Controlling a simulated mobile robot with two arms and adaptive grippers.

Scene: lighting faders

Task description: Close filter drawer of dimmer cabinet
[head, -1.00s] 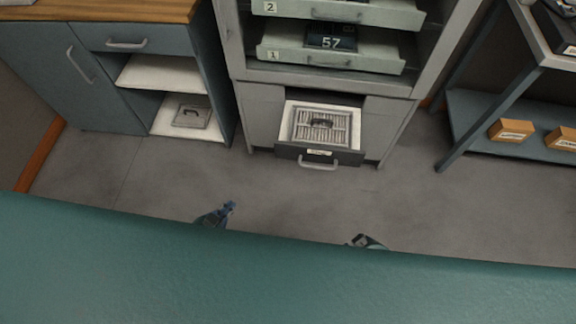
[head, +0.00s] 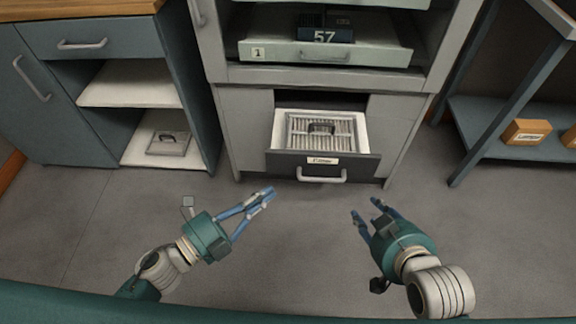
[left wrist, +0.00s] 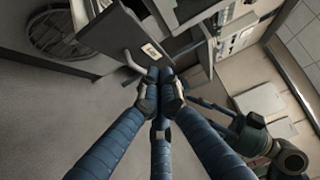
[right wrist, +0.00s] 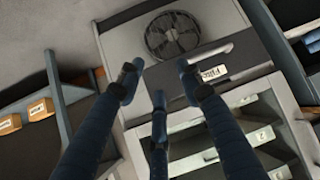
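The filter drawer (head: 323,166) of the grey dimmer cabinet (head: 245,120) stands pulled out, with a dark front, a label and a light bar handle (head: 322,178). The left wrist view shows the drawer front (left wrist: 132,42) just beyond those fingertips; contact is unclear. My right gripper (head: 364,207) is open and empty, in front of and right of the drawer. The drawer front also shows in the right wrist view (right wrist: 240,62).
Above the drawer is a shelf tray (head: 300,52) holding a dark unit marked 57. A blue cabinet (head: 60,110) with open shelves stands at left. A rack (head: 480,150) with orange boxes stands at right. The floor (head: 310,240) between my grippers is clear.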

